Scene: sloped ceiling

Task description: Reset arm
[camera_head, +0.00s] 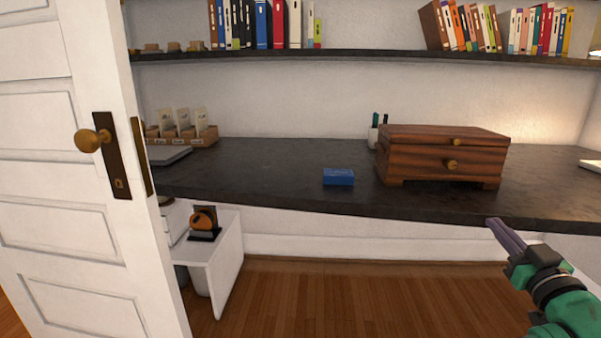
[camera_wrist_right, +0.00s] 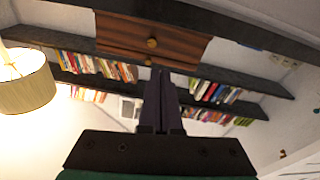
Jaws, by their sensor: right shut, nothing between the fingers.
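My right gripper (camera_head: 497,228) is at the lower right of the head view, in front of the dark desk's (camera_head: 290,170) front edge. Its fingers are together with nothing between them. In the right wrist view the closed fingers (camera_wrist_right: 160,80) point toward the wooden box, apart from it as far as I can see. My left gripper is not in view.
A wooden box (camera_head: 440,158) with brass knobs stands on the desk, with a blue block (camera_head: 338,177) to its left. A white door (camera_head: 80,160) stands at the left. Shelves of books hang above; a lamp (camera_wrist_right: 25,85) shows in the wrist view. Wooden floor (camera_head: 350,300) is clear.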

